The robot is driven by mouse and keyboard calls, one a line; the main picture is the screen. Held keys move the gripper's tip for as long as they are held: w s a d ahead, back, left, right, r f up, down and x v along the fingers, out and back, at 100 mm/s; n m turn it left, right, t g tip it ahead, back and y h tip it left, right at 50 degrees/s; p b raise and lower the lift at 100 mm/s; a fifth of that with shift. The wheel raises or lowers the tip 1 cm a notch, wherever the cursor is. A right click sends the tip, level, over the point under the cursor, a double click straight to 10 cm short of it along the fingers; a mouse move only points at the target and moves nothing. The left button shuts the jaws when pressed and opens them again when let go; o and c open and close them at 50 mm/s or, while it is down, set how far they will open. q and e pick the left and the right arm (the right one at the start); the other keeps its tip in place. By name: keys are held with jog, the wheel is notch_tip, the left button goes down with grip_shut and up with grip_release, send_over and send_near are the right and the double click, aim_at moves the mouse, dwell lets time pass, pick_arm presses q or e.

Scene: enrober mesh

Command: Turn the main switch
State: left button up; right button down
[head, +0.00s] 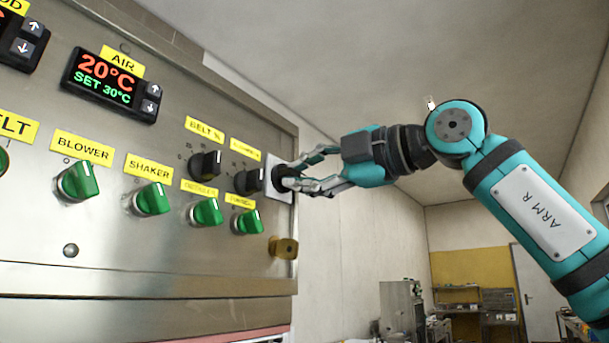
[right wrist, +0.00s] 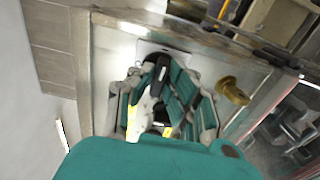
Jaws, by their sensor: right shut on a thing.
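The main switch (head: 281,176) is a black knob on a pale square plate at the right edge of the steel control panel (head: 150,255). My right gripper (head: 292,176) reaches it from the right and is shut on it, with its fingers on either side of the knob. In the right wrist view, the switch's black handle (right wrist: 162,68) shows between the finger pads of the gripper (right wrist: 162,98). The fingers hide part of the switch, so its exact turn angle is hard to read. My left gripper is in neither view.
Left of the switch are black knobs (head: 205,165) and several green knobs (head: 150,199). A brass-coloured knob (head: 284,247) sits just below the switch; it also shows in the right wrist view (right wrist: 232,92). The room right of the panel is open, with shelves (head: 458,297) far behind.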

jog(key=c, duration=1.3)
grip_release()
jog(key=shift+c, duration=0.2)
jog(key=shift+d, duration=0.1)
jog(key=v, duration=1.2)
jog(key=shift+w, duration=0.1)
